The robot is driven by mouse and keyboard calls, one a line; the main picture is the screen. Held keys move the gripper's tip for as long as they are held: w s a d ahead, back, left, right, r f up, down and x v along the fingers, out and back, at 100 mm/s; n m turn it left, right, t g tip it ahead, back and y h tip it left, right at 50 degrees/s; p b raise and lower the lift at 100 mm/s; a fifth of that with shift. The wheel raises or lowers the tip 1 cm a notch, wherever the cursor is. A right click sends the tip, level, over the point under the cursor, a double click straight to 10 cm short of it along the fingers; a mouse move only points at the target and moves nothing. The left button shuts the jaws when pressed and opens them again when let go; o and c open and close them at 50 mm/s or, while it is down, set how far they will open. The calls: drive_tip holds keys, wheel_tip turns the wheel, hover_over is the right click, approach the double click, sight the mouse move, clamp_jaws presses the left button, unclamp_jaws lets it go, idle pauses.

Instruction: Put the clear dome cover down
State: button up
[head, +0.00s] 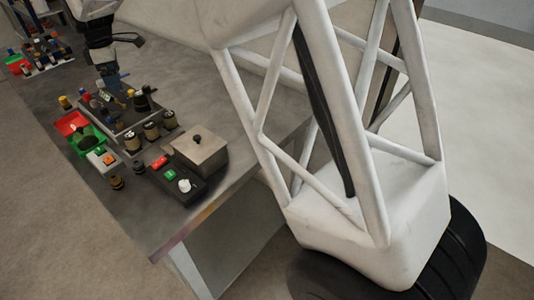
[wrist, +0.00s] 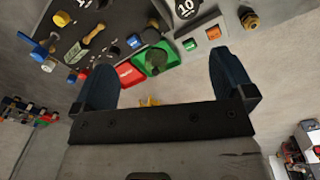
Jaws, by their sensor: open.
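I cannot pick out a clear dome cover with certainty in either view. A green tray (head: 97,146) holds a dark round thing (head: 81,141); whether that is the dome or lies under it I cannot tell. The green tray also shows in the wrist view (wrist: 168,67), ahead of my fingertips. My gripper (wrist: 161,62) is open, its two dark blue fingers wide apart with nothing seen gripped between them. In the head view my gripper (head: 113,88) is over the far part of the bench fittings, its fingertips hard to make out.
A red tray (head: 71,123) adjoins the green one. Several dark cylinders (head: 151,131), a grey box with a knob (head: 199,152) and a button panel (head: 176,178) crowd the bench. The bench (head: 232,113) is bare to the right. A cluttered rack (head: 42,45) stands far left.

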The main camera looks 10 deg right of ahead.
drive_tip(key=s+d+r+m, duration=0.2)
drive_tip(key=s+d+m, duration=0.2)
drive_tip(key=d, duration=0.8)
drive_tip(key=s+d+r+m+t, duration=0.1)
drive_tip(key=s+d+r+m, duration=0.3)
drive_tip(key=d, duration=0.7)
drive_tip(key=s+d+r+m, duration=0.1)
drive_tip(key=s+d+m, duration=0.3)
drive_tip(key=d, duration=0.8)
drive_tip(key=s+d+f+m, duration=0.2)
drive_tip(key=s+d, duration=0.4)
drive_tip(key=s, duration=0.3)
drive_tip(key=s+d+f+m, duration=0.3)
drive_tip(key=s+d+m, duration=0.1)
drive_tip(key=s+d, duration=0.3)
drive_tip(key=s+d+f+m+t, duration=0.1)
drive_tip(key=s+d+m, duration=0.3)
drive_tip(key=s, duration=0.7)
drive_tip(key=shift+s+d+f, duration=0.2)
drive_tip(key=shift+d+f, duration=0.7)
drive_tip(key=shift+d, duration=0.3)
